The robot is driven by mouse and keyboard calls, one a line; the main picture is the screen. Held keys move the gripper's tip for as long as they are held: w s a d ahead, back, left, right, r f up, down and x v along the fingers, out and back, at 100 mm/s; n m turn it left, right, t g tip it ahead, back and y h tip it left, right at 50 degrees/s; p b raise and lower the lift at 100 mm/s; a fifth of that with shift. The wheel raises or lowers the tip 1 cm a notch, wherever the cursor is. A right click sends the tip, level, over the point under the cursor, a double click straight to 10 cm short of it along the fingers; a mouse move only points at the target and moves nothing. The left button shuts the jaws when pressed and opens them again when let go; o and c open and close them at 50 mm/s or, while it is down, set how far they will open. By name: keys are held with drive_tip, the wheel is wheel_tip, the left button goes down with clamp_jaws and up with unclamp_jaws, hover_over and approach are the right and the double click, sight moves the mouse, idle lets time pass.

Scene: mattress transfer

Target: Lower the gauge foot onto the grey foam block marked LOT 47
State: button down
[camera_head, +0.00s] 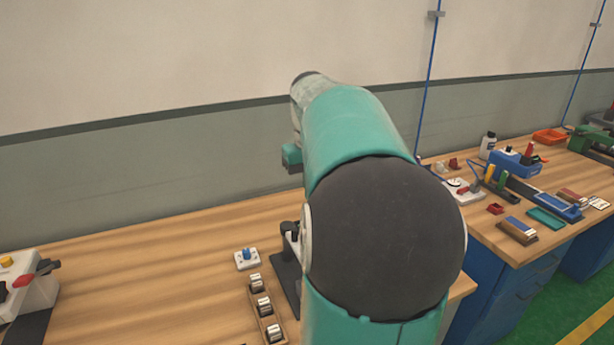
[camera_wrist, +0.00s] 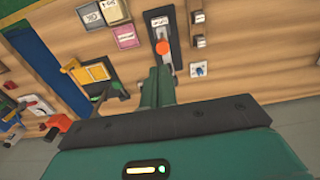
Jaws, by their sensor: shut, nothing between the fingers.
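In the wrist view my gripper (camera_wrist: 157,85) is shut and empty, its teal fingers pointing at the wooden bench. A dark gauge stand (camera_wrist: 176,55) lies just beyond the fingertips, with an orange knob (camera_wrist: 162,47) showing over it. Whether the fingers touch the knob, I cannot tell. The gauge foot is not clear. Left of the stand are several labelled blocks: a pale one (camera_wrist: 90,15), another (camera_wrist: 113,11) and a pinkish one (camera_wrist: 125,37). Their labels are too small to read, so I cannot pick out LOT 47. In the head view my arm hides most of the stand (camera_head: 287,275).
A narrow wooden tray (camera_head: 257,320) of small blocks and a white plate with a blue knob (camera_head: 247,258) sit left of the stand in the head view. Bare bench (camera_head: 150,265) lies between.

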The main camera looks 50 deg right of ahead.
drive_tip(key=f, duration=0.8)
drive_tip(key=shift+w+f, duration=0.25)
drive_tip(key=shift+f, duration=0.05)
drive_tip(key=shift+f, duration=1.45)
